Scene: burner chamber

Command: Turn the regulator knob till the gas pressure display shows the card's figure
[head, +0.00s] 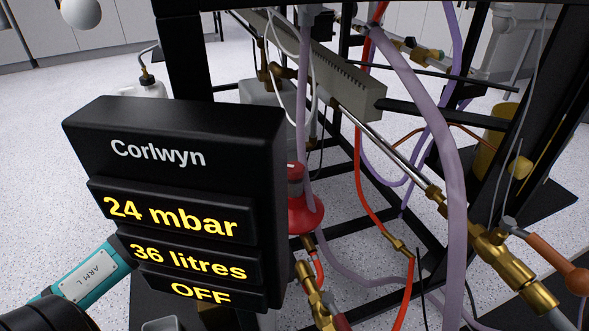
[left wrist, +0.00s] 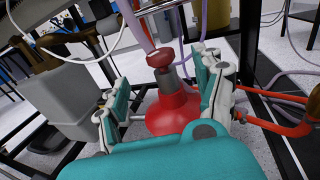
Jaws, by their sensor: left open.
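The black Corlwyn display (head: 180,200) fills the left of the head view and reads 24 mbar, 36 litres and OFF in yellow. The red regulator (head: 306,213) is partly hidden behind it. In the left wrist view the regulator's wide red body (left wrist: 172,115) narrows to a grey neck with a red knob (left wrist: 160,57) on top. My left gripper (left wrist: 163,88) is open, with one teal finger on each side of the regulator as seen there. I cannot tell whether either finger touches it. In the head view the display hides this gripper. No card with a figure shows.
Purple hoses (head: 443,130), red hoses (head: 362,190) and brass fittings (head: 492,250) crowd the space right of the display. A black frame stands around them. A grey container (left wrist: 55,95) stands left of the gripper in the left wrist view. Speckled floor (head: 60,110) lies open at left.

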